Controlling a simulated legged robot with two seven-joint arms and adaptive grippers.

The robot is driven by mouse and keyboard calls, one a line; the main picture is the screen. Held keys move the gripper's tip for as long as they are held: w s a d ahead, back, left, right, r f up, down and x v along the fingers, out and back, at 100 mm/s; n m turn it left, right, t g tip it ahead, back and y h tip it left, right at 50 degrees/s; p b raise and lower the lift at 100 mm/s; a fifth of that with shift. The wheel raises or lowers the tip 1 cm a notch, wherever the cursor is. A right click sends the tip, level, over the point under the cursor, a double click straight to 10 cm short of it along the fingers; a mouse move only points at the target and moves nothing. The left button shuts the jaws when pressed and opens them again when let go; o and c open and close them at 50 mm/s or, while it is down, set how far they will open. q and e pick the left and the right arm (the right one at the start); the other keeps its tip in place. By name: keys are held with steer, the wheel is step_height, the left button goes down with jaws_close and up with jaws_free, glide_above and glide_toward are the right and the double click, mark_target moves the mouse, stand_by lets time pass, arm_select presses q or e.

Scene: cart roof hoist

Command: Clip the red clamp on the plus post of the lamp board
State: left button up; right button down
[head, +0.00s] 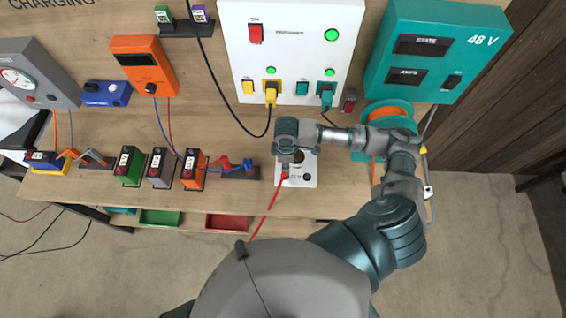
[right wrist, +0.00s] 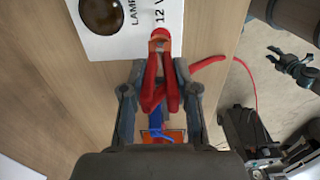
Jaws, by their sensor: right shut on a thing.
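My right gripper (right wrist: 160,105) is shut on the red clamp (right wrist: 162,85), which sits between its two fingers. The clamp's copper-coloured jaws are at the red post (right wrist: 160,33) on the edge of the white lamp board (right wrist: 125,45), beside the "12 V" print. I cannot tell whether the jaws are around the post or only against it. In the head view, my right gripper (head: 288,152) is over the lamp board (head: 305,180) and partly hides it. A red cable runs from the clamp toward my body. My left gripper (right wrist: 280,58) shows small in the right wrist view, open and empty.
The black post (head: 307,177) is on the board's right. Left of the board are a holder (head: 240,173) with a blue clamp and several batteries, including an orange one (head: 193,168). The white power panel (head: 290,50) stands behind. The bench front edge is close.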

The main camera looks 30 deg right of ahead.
steer(key=shift+d, duration=0.2)
steer(key=shift+a, duration=0.6)
steer(key=shift+f, duration=0.25)
steer(key=shift+a+f, duration=0.4)
steer(key=shift+f, duration=0.15)
steer(key=shift+d+r, duration=0.1)
steer(key=shift+w+r, duration=0.15)
steer(key=shift+r, duration=0.35)
arm_select(q)
steer(key=shift+d, duration=0.1)
